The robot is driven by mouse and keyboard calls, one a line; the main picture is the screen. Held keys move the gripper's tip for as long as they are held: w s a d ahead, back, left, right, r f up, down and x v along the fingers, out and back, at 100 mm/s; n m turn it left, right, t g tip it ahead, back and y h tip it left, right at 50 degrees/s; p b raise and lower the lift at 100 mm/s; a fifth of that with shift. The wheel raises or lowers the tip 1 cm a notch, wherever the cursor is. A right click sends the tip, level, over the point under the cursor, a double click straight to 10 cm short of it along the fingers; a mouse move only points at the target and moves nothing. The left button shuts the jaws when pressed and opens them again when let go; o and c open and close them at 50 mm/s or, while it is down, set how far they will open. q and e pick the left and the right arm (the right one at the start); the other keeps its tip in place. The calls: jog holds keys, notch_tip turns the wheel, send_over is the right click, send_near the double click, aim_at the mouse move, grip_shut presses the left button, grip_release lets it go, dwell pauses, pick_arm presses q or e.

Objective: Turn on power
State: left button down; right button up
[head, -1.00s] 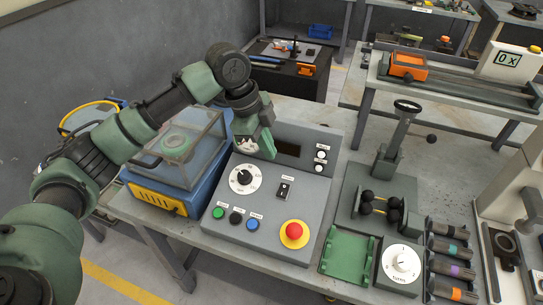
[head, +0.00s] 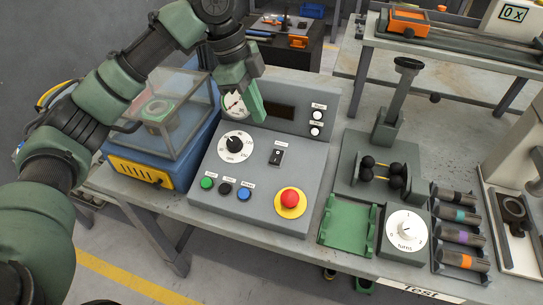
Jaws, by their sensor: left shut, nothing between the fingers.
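A grey control panel (head: 268,179) stands on the bench. It carries a black rocker switch (head: 276,157), a white dial with a black knob (head: 237,147), a red mushroom button on a yellow base (head: 290,201), and green, black and blue buttons (head: 243,195) along the front. Its upright back has a dark display (head: 275,111), a round gauge (head: 235,104) and two white buttons. My left gripper (head: 258,117) is shut and empty, in front of the upright back between gauge and display, above and left of the rocker switch. Whether it touches the panel cannot be told. My right gripper is not in view.
A blue machine with a clear cover (head: 163,119) stands left of the panel. To the right are a green tray (head: 348,226), a white turns dial (head: 405,233), a press-like stand (head: 386,127) and several dark cylinders (head: 457,215).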

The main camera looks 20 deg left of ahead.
pick_arm(q)
jog(key=p, duration=0.3)
send_near(275, 162)
jog(key=x, duration=0.5)
jog(key=shift+d, duration=0.3)
jog(key=shift+w+f, duration=0.1)
jog(key=shift+f, duration=0.55)
jog(key=shift+f+t, duration=0.3)
jog(key=shift+f, duration=0.05)
jog(key=shift+r, duration=0.2)
